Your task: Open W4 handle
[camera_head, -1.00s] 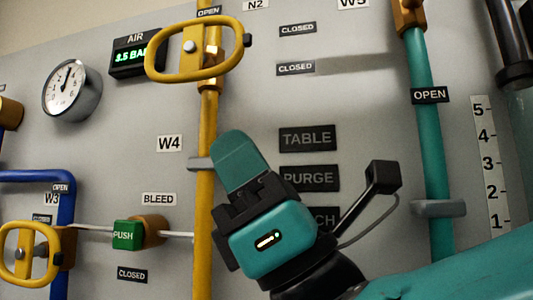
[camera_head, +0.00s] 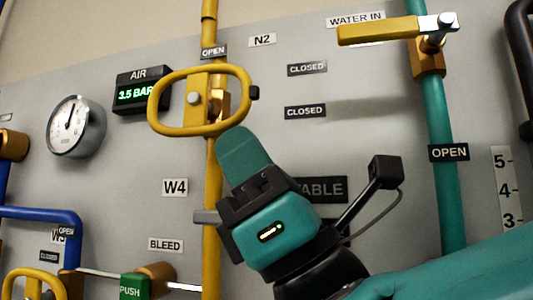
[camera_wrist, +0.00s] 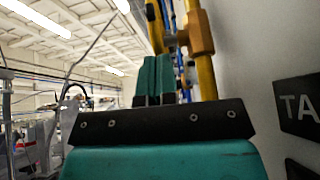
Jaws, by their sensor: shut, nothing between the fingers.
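The W4 label (camera_head: 174,187) is on the grey panel, left of a yellow vertical pipe (camera_head: 211,245). A yellow oval loop handle (camera_head: 160,122) sits on a brass valve on this pipe, above the label. It lies crosswise, with an OPEN label (camera_head: 213,52) just above. My gripper (camera_head: 240,150) is shut and empty, pointing up, its tip just below the loop's lower right rim in the picture. I cannot tell if they touch. In the wrist view, the shut fingers (camera_wrist: 155,78) point up beside the yellow pipe (camera_wrist: 205,70) and its brass block (camera_wrist: 200,32).
A teal pipe (camera_head: 446,205) with a yellow lever (camera_head: 380,31) stands at right. A gauge (camera_head: 76,126) and AIR display (camera_head: 144,92) are left of the loop. A green PUSH button (camera_head: 134,287) and another yellow handle (camera_head: 35,280) are low left.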

